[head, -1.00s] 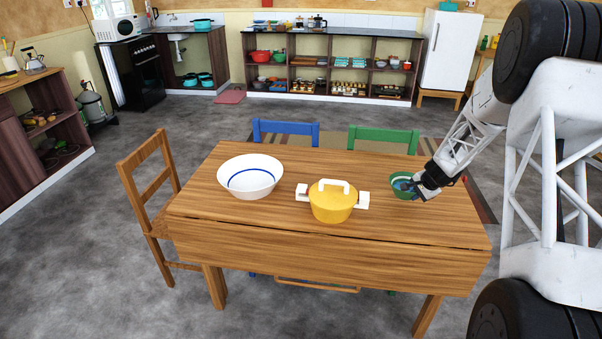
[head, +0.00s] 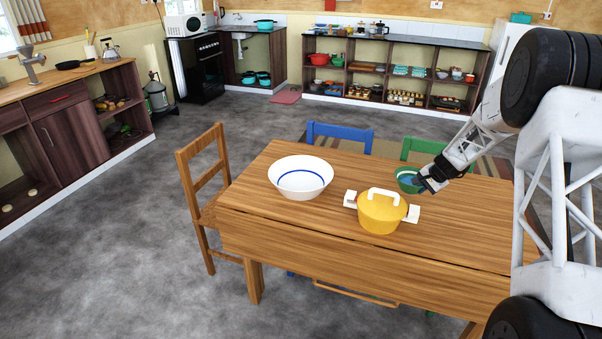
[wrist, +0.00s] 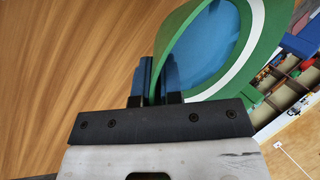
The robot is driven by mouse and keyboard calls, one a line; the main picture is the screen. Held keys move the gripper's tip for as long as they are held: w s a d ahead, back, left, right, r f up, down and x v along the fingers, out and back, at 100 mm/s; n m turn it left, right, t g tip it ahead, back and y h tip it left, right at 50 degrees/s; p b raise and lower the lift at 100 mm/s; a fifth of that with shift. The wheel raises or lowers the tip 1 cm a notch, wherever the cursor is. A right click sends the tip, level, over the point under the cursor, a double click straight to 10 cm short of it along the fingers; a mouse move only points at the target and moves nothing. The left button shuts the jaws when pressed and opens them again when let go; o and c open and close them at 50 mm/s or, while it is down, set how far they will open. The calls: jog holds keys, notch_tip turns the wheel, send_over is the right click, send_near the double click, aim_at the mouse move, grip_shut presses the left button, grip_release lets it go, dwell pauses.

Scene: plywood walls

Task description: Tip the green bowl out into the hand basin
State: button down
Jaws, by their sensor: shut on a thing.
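The green bowl (head: 404,188) is over the far right part of the table, behind the yellow pot. My gripper (head: 426,184) is shut on its near right rim. The bowl appears held a little above the table, slightly tilted. In the wrist view the fingers (wrist: 153,85) pinch the rim of the bowl (wrist: 272,35), which has a white band and something blue inside. A wide white basin (head: 300,193) with a blue ring stands upright at the table's left. It looks empty.
A sink (head: 240,37) is at the back.

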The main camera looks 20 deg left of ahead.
jog(key=w+a+r+n+g, duration=0.1)
jog(key=w+a+n, duration=0.1)
jog(key=a, duration=1.1)
jog(key=w+a+r+n+g+y, duration=0.1)
jog(key=a+n, duration=0.2)
jog(key=a, duration=1.1)
jog(key=shift+w+r, duration=0.3)
jog(key=shift+w, duration=0.05)
jog(key=shift+a, duration=0.1)
jog(key=shift+s+a+r+n+t+h, duration=0.15)
jog(key=shift+s+a+r+t+h, duration=0.1)
jog(key=shift+a+r+h, duration=0.4)
jog(key=shift+s+a+r+n+t+h, duration=0.2)
jog(key=shift+a+r+h, duration=0.25)
jog(key=shift+h, duration=0.3)
jog(key=shift+s+a+r+h, duration=0.15)
jog(key=shift+s+a+h, duration=0.1)
jog(key=shift+a+h, duration=0.15)
jog(key=shift+s+a+t+h+p, duration=0.2)
jog(key=shift+s+a+t+h, duration=0.05)
jog(key=shift+a+h, duration=0.3)
jog(key=shift+s+a+t+h+p, duration=0.25)
jog(key=shift+a+h, duration=0.2)
jog(key=shift+a, duration=0.2)
jog(key=shift+s+a+t+h+p, duration=0.15)
jog(key=shift+s+a+t+h, duration=0.1)
jog(key=shift+a+h, duration=0.3)
